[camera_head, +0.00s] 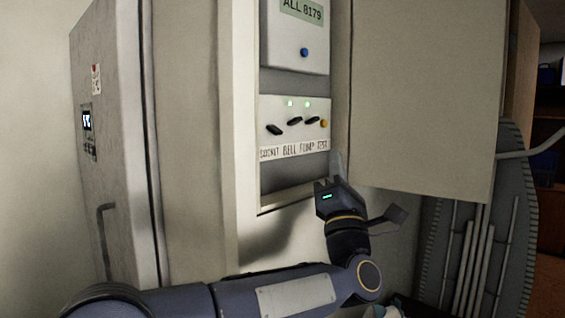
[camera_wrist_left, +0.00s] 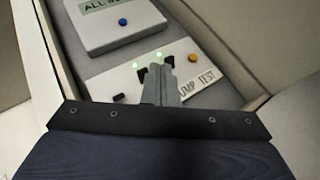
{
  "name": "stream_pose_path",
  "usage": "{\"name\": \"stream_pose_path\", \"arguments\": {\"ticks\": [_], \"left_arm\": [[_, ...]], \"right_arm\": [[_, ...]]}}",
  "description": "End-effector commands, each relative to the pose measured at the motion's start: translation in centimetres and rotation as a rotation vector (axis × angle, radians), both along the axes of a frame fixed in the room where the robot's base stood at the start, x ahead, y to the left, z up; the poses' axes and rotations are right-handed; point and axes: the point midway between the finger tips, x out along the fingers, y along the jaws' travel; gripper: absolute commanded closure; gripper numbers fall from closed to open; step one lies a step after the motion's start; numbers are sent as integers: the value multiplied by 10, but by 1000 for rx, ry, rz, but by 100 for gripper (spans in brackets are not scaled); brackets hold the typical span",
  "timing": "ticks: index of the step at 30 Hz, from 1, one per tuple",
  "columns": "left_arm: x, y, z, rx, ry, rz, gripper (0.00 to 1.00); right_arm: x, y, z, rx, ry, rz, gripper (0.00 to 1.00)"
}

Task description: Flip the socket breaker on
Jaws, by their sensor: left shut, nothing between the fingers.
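The white breaker panel (camera_head: 264,112) sits in a recessed box and carries a label strip reading SOCKET, BELL, PUMP, TEST. The socket breaker (camera_head: 274,130) is the leftmost black lever, with no lit lamp above it. It shows left of my fingers in the left wrist view (camera_wrist_left: 119,98). The bell lever (camera_head: 295,120) and pump lever (camera_head: 312,121) stand to its right, with two green lamps lit above them. My left gripper (camera_head: 337,162) is shut and empty, at the box's lower right. In the left wrist view its fingers (camera_wrist_left: 168,86) partly cover the bell and pump levers. My right gripper is not in view.
A yellow button (camera_head: 323,124) sits at the panel's right end. Above is a display unit (camera_head: 294,60) with a blue button. An open door (camera_head: 425,90) stands right of the box. A grey cabinet (camera_head: 108,180) stands at left.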

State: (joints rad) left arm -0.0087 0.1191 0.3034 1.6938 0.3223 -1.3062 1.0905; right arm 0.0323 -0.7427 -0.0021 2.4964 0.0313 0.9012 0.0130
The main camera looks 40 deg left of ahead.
Motion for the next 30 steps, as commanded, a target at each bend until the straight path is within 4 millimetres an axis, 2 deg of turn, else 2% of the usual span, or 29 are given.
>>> {"name": "stream_pose_path", "arguments": {"ticks": [1,6,12,25,30], "left_arm": [[0,5,-7,-69,-82,14,100],[-16,23,-22,-263,-352,74,100],[-29,31,-39,-371,-529,125,100],[-33,32,-42,-389,-564,138,100],[-33,42,-31,-388,-566,140,100]], "right_arm": [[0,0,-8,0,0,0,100],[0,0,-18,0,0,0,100],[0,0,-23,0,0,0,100],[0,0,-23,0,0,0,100],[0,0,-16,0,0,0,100]]}}
